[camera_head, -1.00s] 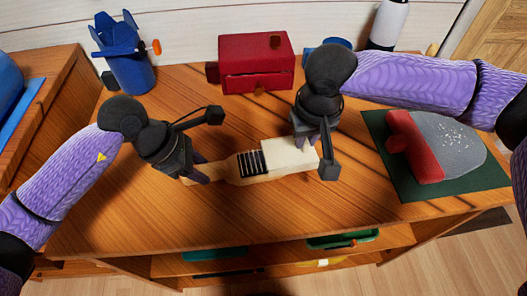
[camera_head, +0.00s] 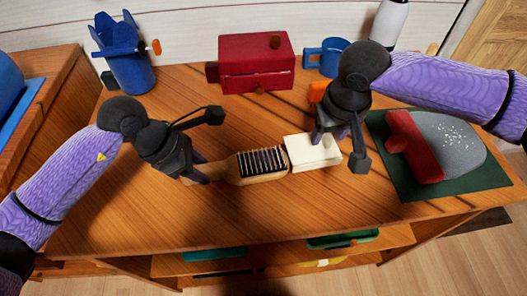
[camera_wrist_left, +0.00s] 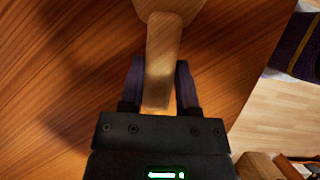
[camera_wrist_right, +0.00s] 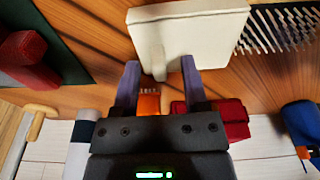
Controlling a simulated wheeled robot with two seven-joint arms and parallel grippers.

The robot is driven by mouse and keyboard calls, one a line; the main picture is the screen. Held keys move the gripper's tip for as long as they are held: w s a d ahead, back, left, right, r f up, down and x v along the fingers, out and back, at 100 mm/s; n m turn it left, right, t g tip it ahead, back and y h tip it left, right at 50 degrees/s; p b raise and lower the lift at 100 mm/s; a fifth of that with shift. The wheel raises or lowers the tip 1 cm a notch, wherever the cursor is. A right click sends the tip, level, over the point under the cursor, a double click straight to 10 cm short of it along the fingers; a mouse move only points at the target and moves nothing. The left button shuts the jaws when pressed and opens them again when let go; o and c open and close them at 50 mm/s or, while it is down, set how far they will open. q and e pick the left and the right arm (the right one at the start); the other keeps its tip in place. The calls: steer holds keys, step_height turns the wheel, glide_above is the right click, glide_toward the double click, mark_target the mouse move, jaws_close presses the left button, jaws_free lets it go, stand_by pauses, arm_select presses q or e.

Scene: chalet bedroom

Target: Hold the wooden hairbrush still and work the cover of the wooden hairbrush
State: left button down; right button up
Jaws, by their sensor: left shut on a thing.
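The wooden hairbrush (camera_head: 262,164) lies bristles up on the desk, its dark bristle rows uncovered. My left gripper (camera_head: 197,172) is shut on its handle, which shows between the fingers in the left wrist view (camera_wrist_left: 163,62). The cream cover (camera_head: 312,155) is just right of the brush head, close against its end; I cannot tell if they touch. In the right wrist view the cover (camera_wrist_right: 188,35) has a small tab between the fingers of my right gripper (camera_wrist_right: 160,75). Gaps show on both sides of the tab, so this gripper is open around it.
A red box (camera_head: 255,65), blue mug (camera_head: 325,57) and blue pot (camera_head: 127,65) stand at the back. An orange thing (camera_head: 317,92) is behind my right gripper. A green mat (camera_head: 400,180) with red and grey items lies right. The front desk surface is clear.

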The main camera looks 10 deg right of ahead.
steer(key=r, duration=0.4)
steer(key=s+r, duration=0.1)
steer(key=r, duration=0.1)
arm_select(q)
steer(key=shift+c, duration=1.2)
jaws_free()
arm_select(e)
steer(key=shift+w, duration=0.1)
arm_select(q)
steer(key=v, duration=1.2)
arm_select(e)
steer(key=shift+f, duration=0.1)
